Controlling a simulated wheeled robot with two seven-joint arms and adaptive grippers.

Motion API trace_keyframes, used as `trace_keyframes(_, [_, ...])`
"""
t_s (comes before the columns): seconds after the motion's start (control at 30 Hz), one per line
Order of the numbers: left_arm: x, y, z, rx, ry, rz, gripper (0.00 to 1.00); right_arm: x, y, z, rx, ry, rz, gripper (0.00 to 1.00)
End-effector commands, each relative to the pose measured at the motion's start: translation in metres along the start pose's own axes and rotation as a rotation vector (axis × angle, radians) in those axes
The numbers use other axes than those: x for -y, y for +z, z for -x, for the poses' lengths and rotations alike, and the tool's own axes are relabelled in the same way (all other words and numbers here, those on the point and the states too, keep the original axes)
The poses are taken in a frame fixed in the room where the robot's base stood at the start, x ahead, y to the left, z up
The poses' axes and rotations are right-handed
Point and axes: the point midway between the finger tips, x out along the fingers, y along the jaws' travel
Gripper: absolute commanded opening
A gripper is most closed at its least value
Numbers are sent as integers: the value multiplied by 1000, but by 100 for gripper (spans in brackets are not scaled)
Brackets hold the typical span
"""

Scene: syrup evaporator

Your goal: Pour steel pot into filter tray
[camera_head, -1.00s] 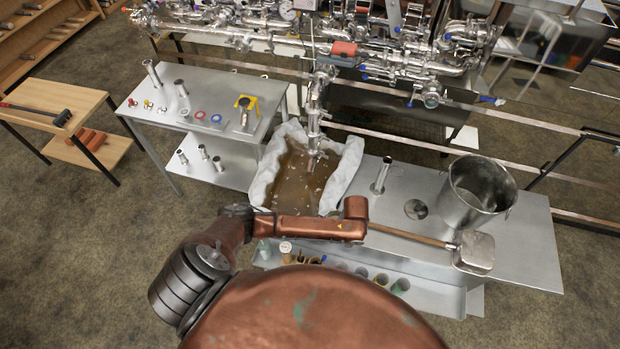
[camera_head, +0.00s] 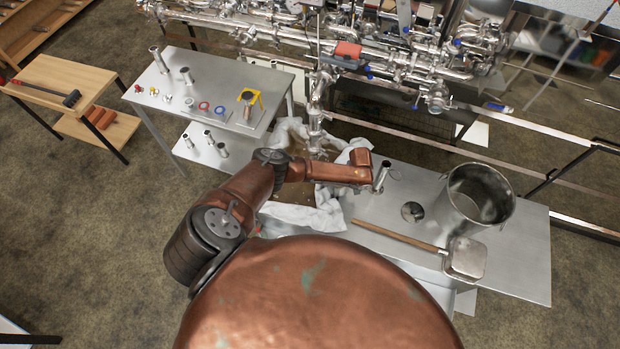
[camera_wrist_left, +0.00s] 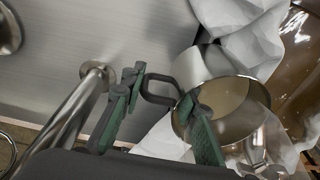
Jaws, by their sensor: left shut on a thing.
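The left wrist view shows the steel pot (camera_wrist_left: 213,64), a small round shiny vessel with a dark loop handle. Its mouth faces the camera, and the inside looks tan. My left gripper (camera_wrist_left: 160,92) is shut on its handle. The filter tray's white cloth (camera_wrist_left: 255,42) and brown liquid (camera_wrist_left: 297,80) lie behind and beside the pot. In the head view my left arm reaches across the cloth-lined filter tray (camera_head: 308,217) and covers much of it. The pot and my left fingers are hidden there. My right gripper is in neither current view.
A steel tube (camera_head: 382,177) stands on the bench (camera_head: 535,240) right of the tray; it also shows in the wrist view (camera_wrist_left: 70,112). A large steel bucket (camera_head: 475,198) and a wooden-handled steel scoop (camera_head: 467,258) are farther right. A pipe (camera_head: 316,125) comes down at the tray's back.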

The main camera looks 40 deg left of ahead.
Motion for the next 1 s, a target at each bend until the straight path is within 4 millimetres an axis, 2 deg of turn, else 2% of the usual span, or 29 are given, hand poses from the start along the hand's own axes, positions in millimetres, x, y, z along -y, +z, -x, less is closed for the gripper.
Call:
trace_keyframes(0.1, [3,-10,3,-2,-1,13,0,1,0,3,0,-1,0,87])
trace_keyframes(0.27, [4,-13,3,0,0,19,0,2,0,4,0,-2,-1,87])
trace_keyframes(0.57, [6,-13,4,-1,2,8,0,3,1,6,2,-3,-1,87])
trace_keyframes(1.0, [18,-6,10,-80,134,8,0,2,-1,26,2,-2,-1,87])
